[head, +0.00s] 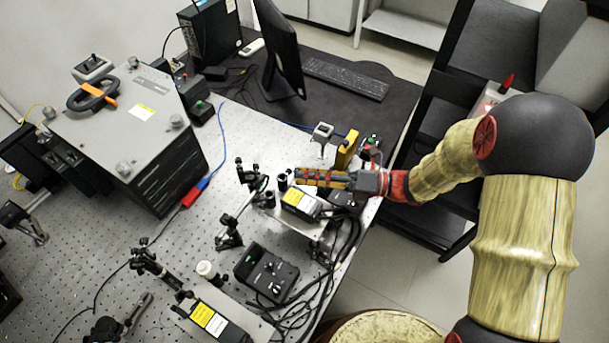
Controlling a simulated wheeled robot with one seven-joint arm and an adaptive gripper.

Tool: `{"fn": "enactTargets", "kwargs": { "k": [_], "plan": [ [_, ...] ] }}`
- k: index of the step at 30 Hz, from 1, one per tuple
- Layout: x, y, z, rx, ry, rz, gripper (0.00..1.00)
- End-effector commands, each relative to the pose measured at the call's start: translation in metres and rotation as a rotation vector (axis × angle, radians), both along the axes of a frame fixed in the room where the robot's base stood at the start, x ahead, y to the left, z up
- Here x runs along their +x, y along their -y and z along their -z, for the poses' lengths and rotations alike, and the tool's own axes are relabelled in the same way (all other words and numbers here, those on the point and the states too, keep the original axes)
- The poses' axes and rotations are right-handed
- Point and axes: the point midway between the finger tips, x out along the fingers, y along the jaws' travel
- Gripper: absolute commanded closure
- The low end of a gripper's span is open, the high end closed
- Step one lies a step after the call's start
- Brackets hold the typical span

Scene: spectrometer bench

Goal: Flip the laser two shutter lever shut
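My gripper (305,178) reaches in from the right, pointing left, over the right part of the optical bench (160,230). Its fingers look close together, but I cannot tell whether they are open or shut. A laser box with a yellow and white label (301,203) lies just below the gripper in the picture. A second, similar laser box (210,320) lies at the bottom of the bench. I cannot read which is laser two. Small dark posts (283,183) stand by the fingertips. No shutter lever can be made out clearly; the gripper may hide it.
A large grey instrument (140,125) stands at the left. A black controller (266,272) and loose cables lie between the lasers. A yellow block (347,150) stands behind the gripper. A monitor (280,45) and keyboard (345,78) are farther back. Optical mounts (228,235) crowd the middle.

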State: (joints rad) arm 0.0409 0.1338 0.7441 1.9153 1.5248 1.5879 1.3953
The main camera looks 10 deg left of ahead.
Motion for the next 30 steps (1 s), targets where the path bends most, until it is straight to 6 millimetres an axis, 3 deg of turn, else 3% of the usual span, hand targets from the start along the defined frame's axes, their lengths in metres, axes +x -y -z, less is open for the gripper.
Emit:
{"fn": "enactTargets", "kwargs": {
  "k": [10, 22, 30],
  "plan": [
    [-0.0002, -0.0050, -0.0001, 0.000, 0.000, 0.000, 0.77],
    [-0.0002, -0.0048, 0.0000, 0.000, 0.000, 0.000, 1.00],
    [-0.0002, -0.0047, 0.0002, -0.001, 0.000, 0.000, 1.00]
  ]
}}
